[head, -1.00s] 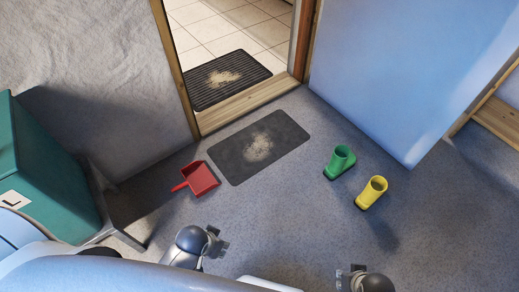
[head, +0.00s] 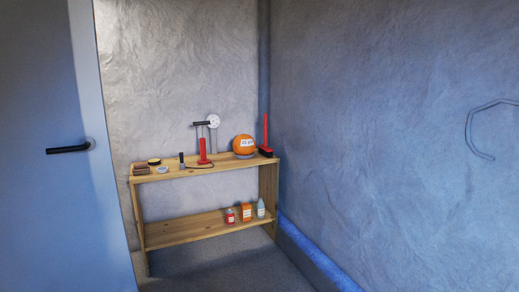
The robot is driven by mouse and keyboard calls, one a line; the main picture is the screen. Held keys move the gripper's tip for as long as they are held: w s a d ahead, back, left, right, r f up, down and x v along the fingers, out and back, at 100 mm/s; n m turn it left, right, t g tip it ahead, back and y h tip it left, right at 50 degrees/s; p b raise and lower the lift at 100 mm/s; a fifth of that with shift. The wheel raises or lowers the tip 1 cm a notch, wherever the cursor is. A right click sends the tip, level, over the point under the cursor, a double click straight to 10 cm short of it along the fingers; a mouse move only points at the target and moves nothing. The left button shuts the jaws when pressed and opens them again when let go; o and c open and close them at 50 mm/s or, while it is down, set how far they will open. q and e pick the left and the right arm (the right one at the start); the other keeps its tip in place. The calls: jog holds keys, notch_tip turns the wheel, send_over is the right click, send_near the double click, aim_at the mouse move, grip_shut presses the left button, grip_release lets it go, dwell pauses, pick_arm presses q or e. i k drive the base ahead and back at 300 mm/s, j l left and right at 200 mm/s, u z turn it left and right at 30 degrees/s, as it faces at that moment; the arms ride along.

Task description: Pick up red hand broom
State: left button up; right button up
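The red hand broom (head: 266,136) is in the head view, on the right end of the top shelf of a wooden shelf unit (head: 205,172). Its red handle points up and its dark bristle end is down on the board, close to the wall corner. An orange ball (head: 243,145) with a white label is just left of it. Neither of my grippers is in the current view.
A red hand pump (head: 203,150) and several small items stand left on the top shelf. The lower shelf holds a red can (head: 230,215), an orange box (head: 246,212) and a bottle (head: 261,208). A door (head: 60,190) is at left. Floor in front is clear.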

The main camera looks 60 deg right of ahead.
aim_at(264, 150)
jog(key=z, duration=2)
